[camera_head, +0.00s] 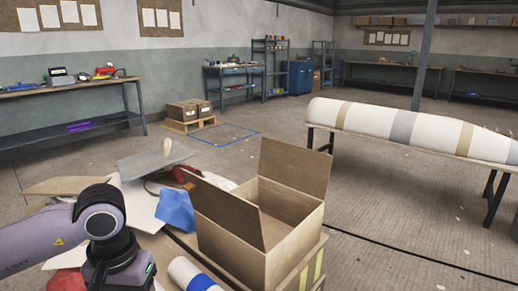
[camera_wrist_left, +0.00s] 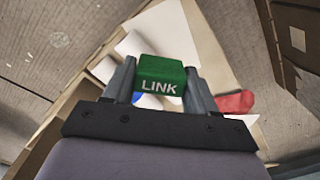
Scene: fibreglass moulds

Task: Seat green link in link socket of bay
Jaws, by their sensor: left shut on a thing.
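In the left wrist view my left gripper (camera_wrist_left: 160,85) is shut on the green link (camera_wrist_left: 161,70), a green block with the white word LINK on its face. The block sits between the two grey fingers, above a blurred, cluttered surface. In the head view my left arm comes in at the lower left, and its gripper and the link are out of the frame or hidden. The bay and its link socket cannot be made out in either view. My right gripper is in neither view.
An open cardboard box (camera_head: 262,222) stands at the right of the cluttered bench, its flaps up. A blue cloth (camera_head: 176,210), grey sheet (camera_head: 153,163) and white-and-blue roll (camera_head: 193,275) lie beside it. A long white mould (camera_head: 400,125) rests on trestles behind. Floor between is open.

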